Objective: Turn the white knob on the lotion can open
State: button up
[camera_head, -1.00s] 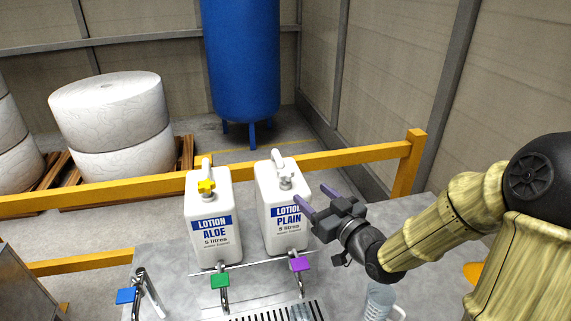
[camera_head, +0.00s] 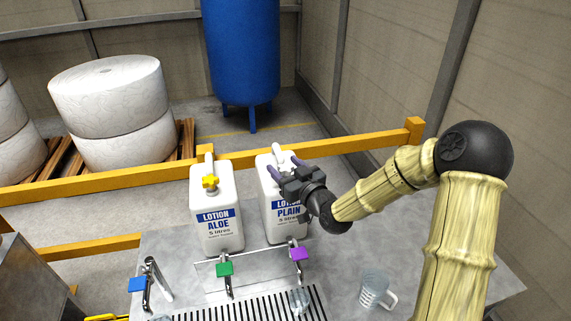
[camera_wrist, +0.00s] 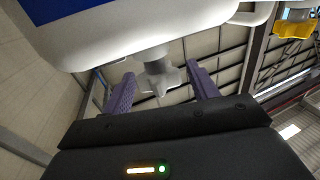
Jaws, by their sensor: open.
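The plain lotion can (camera_head: 285,216) is white with a blue label and stands upright on the bench at the right of the two cans. Its white knob (camera_wrist: 160,76) shows in the wrist view, below the can body, between my purple fingers. My gripper (camera_head: 282,164) is open at the upper front of this can, with a finger on either side of the knob and gaps visible. In the head view my gripper mostly hides the knob. The aloe lotion can (camera_head: 216,222) stands to the left with a yellow knob (camera_head: 210,182).
Blue (camera_head: 137,284), green (camera_head: 225,269) and purple (camera_head: 299,254) tap handles stand in front of the cans. A glass jug (camera_head: 374,288) stands at the right, and a small glass (camera_head: 299,300) is on the drain grate. A yellow rail (camera_head: 120,181) runs behind.

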jog(key=shift+c, duration=0.5)
jog(key=c, duration=0.9)
